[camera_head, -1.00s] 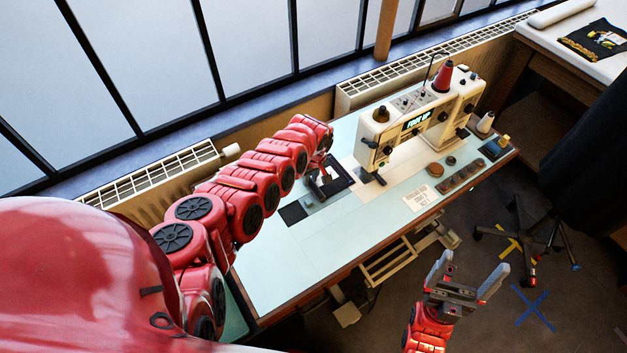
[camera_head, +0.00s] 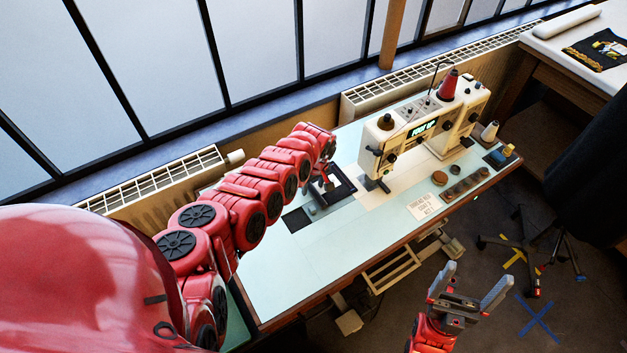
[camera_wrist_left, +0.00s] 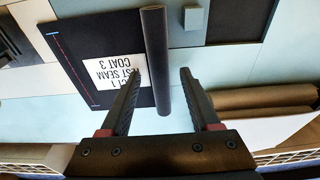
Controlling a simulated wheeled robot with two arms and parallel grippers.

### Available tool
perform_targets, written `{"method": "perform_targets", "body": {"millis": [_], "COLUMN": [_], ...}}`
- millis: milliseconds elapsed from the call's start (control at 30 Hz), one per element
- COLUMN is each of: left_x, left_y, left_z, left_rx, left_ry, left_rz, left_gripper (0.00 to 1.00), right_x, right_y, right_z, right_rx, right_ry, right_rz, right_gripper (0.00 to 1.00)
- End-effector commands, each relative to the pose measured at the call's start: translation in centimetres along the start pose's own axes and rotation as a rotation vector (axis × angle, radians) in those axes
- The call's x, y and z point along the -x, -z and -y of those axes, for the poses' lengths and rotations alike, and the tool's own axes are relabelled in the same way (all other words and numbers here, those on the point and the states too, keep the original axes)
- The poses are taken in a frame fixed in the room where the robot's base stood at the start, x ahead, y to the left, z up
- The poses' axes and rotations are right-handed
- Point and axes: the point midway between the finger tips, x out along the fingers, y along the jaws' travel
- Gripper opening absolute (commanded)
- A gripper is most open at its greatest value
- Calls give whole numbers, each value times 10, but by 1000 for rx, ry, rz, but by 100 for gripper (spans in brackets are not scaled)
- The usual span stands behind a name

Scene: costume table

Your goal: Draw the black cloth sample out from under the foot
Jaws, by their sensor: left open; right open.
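The black cloth sample (camera_head: 343,191) lies on the pale table, left of the sewing machine's foot (camera_head: 378,185). In the left wrist view, the sample (camera_wrist_left: 85,45) shows a white printed label (camera_wrist_left: 113,75) and a red stitched line. A dark roll or bar (camera_wrist_left: 155,45) runs along its edge. My left gripper (camera_head: 326,183) is over this edge; in its wrist view, the open fingers (camera_wrist_left: 160,78) stand either side of the roll, not closed on it. A pale strip shows between sample and foot in the wrist view. My right gripper (camera_head: 468,286) is open and empty, off the table's front.
The cream sewing machine (camera_head: 408,140) displays "FOOT UP". A small grey block (camera_wrist_left: 195,18) and a dark patch (camera_head: 297,219) lie left of the sample. A white card (camera_head: 425,205) and several small round items are front right. The table's front left (camera_head: 290,280) is clear.

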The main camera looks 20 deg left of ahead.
Motion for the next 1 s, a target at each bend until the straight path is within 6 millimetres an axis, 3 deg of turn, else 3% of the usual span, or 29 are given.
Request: {"method": "perform_targets", "body": {"millis": [167,433,867,900,1000], "left_x": [16,61,145,160,170], "left_y": [1,3,1,1,1], "left_z": [1,1,0,-1,-1], "left_rx": [3,2,2,2,1], "left_ry": [0,-2,-3,-5,-3], "left_rz": [2,-3,-2,2,0], "left_gripper": [63,63,63,63,63], "right_x": [-8,-16,5,-10,-19], "right_y": [1,3,-1,2,3], "right_z": [0,-1,0,0,-1], "right_rx": [0,0,0,0,0], "right_ry": [0,0,0,0,0], "right_rz": [0,0,0,1,-1], "right_gripper": [91,91,91,91,91]}}
